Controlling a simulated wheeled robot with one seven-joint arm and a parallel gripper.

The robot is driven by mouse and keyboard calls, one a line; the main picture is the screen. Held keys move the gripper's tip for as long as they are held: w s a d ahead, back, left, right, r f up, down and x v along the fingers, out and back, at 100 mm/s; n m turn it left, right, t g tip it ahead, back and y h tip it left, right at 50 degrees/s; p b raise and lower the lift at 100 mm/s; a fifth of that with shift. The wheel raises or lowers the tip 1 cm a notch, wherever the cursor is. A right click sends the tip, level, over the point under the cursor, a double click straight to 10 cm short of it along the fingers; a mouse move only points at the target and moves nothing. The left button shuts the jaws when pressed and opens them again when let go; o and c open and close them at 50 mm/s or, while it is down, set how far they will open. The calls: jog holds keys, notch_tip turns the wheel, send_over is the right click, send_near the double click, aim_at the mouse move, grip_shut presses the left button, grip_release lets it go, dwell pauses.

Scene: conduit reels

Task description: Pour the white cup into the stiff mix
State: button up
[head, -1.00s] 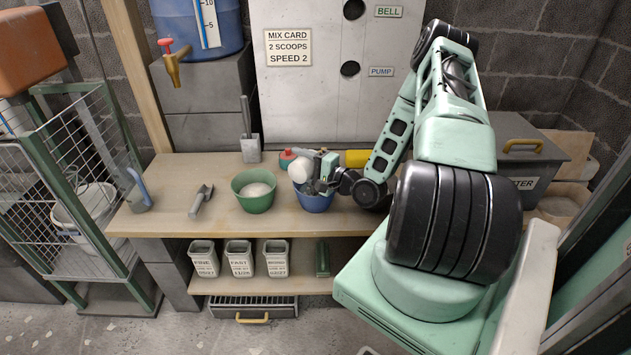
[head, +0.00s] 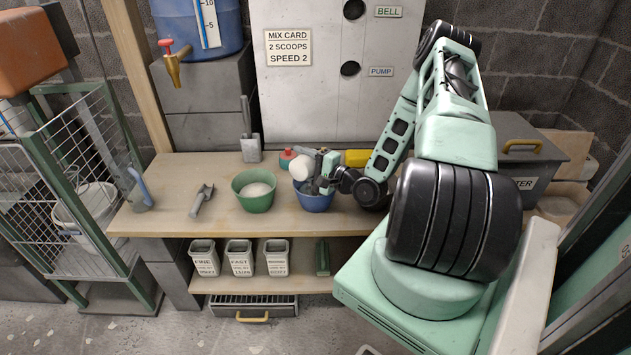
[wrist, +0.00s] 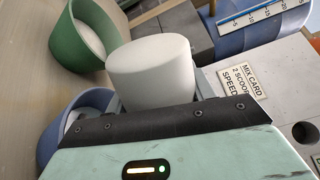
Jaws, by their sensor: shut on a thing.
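The white cup (head: 300,167) is held in my gripper (head: 316,174), above the blue bowl (head: 315,204) on the bench. The cup looks tilted in the head view; its opening and contents are hidden. In the wrist view the cup (wrist: 152,70) sits between the fingers of my gripper (wrist: 158,92), with the blue bowl (wrist: 50,135) partly hidden behind my gripper. A green bowl (head: 254,201) with a pale mix in it stands left of the blue bowl. It also shows in the wrist view (wrist: 63,48). I cannot tell what fills the blue bowl.
A metal scoop (head: 201,200) lies left of the green bowl. A red-topped item (head: 287,158) and a yellow item (head: 357,158) are behind my gripper. A grey box (head: 530,160) stands at the right. Labelled tins (head: 240,260) stand on the lower shelf. The bench front is clear.

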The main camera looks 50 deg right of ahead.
jog(key=shift+d+r+m+p, duration=0.15)
jog(key=shift+m+p, duration=0.15)
jog(key=shift+m, duration=0.2)
dwell(0.3)
jog(key=shift+d+f+m, duration=0.35)
jog(key=shift+f+m, duration=0.35)
jog(key=shift+m, duration=0.1)
dwell(0.6)
jog(key=shift+d+r+m, duration=0.1)
jog(key=shift+d+m, duration=0.15)
jog(key=shift+m, duration=0.45)
dwell(0.5)
